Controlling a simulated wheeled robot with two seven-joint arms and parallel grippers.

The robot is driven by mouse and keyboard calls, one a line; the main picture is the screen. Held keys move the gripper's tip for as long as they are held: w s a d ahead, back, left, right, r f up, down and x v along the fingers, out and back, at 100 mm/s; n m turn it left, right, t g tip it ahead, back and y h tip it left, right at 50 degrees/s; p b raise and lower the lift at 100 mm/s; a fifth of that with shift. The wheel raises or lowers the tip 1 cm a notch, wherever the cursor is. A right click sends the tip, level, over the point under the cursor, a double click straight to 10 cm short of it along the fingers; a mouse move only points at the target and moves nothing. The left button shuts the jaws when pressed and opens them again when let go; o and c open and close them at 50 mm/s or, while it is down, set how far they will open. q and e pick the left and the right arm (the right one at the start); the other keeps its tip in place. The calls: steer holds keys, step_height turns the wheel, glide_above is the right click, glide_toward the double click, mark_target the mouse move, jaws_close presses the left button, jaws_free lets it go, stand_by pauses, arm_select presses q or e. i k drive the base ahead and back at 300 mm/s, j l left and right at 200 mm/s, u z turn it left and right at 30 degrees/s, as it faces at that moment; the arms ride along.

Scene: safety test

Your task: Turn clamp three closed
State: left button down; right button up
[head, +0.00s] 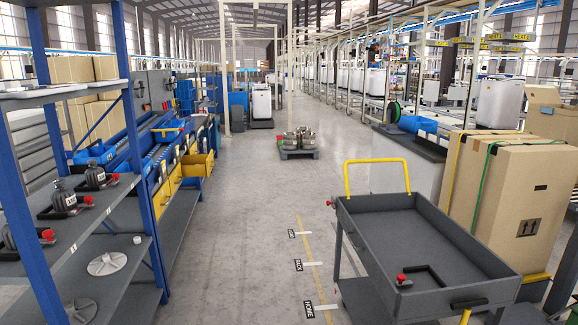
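Several dark clamp-like devices with red knobs show in the head view. On the left shelf, one device (95,174) stands at the back and another (63,196) stands in front of it. A third device (10,238) is partly cut off at the left edge, with a red knob beside it. Neither of my grippers is in view.
The shelf rack (40,160) has blue posts. A round grey disc (107,264) lies on its lower shelf. The cart's yellow handle (377,162) stands up. A large cardboard box (515,200) stands right. A pallet of metal parts (298,143) is ahead.

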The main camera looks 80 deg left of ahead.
mark_target(116, 175)
steer(key=u, duration=3.7)
steer(key=i+l+u, duration=0.5)
steer(key=i+l, duration=2.45)
